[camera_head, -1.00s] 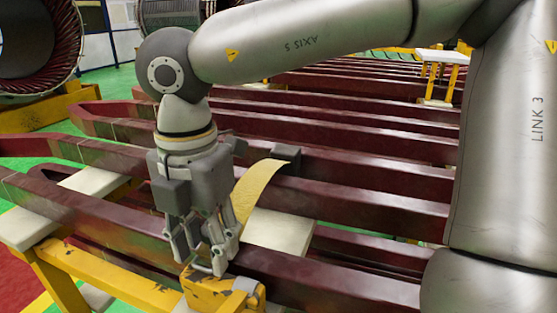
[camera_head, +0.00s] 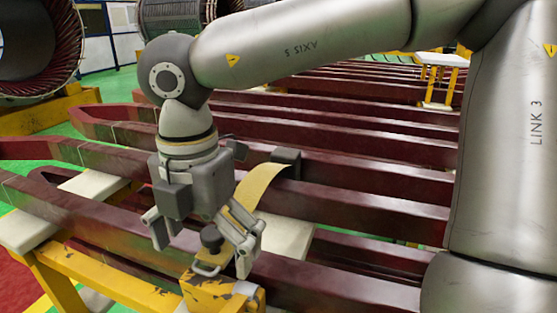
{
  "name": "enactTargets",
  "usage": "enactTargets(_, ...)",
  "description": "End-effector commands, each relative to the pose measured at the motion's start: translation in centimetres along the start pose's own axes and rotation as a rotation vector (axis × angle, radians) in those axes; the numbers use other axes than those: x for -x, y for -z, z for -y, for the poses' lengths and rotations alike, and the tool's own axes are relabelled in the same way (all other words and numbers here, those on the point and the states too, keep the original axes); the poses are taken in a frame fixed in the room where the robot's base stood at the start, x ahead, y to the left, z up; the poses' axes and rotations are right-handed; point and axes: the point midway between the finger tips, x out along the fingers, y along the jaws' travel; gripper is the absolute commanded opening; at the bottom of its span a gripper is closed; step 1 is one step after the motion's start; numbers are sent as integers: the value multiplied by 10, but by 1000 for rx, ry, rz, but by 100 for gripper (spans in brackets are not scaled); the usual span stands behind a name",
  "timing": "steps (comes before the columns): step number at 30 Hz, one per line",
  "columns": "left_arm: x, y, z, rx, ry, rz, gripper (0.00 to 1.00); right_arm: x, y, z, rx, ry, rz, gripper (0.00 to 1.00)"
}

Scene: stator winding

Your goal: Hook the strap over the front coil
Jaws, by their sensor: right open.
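The strap (camera_head: 262,186) is a pale yellow band that curves from a dark block (camera_head: 289,160) down toward the front, behind my right gripper. Its lower end is partly hidden by the gripper. The front coil (camera_head: 330,283) is a dark red bar running across the lower part of the picture. My right gripper (camera_head: 204,249) is open with its fingers spread, pointing down above the front coil. A dark knob (camera_head: 211,239) shows between the fingers. I cannot tell whether the right finger touches the strap. My left gripper is out of view.
More dark red coils (camera_head: 370,170) lie in rows behind. A yellow stand (camera_head: 110,275) with white pads (camera_head: 30,228) supports them. A yellow block with a metal handle (camera_head: 215,291) sits just below the gripper. A round stator (camera_head: 35,60) stands back left.

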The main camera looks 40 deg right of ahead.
Motion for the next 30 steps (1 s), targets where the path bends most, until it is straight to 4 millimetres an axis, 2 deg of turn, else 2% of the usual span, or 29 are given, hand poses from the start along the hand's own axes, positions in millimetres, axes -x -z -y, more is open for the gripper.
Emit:
enactTargets(8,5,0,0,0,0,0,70,8,0,0,0,-1,0,100)
enactTargets(30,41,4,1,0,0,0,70,68,0,0,0,-1,1,100)
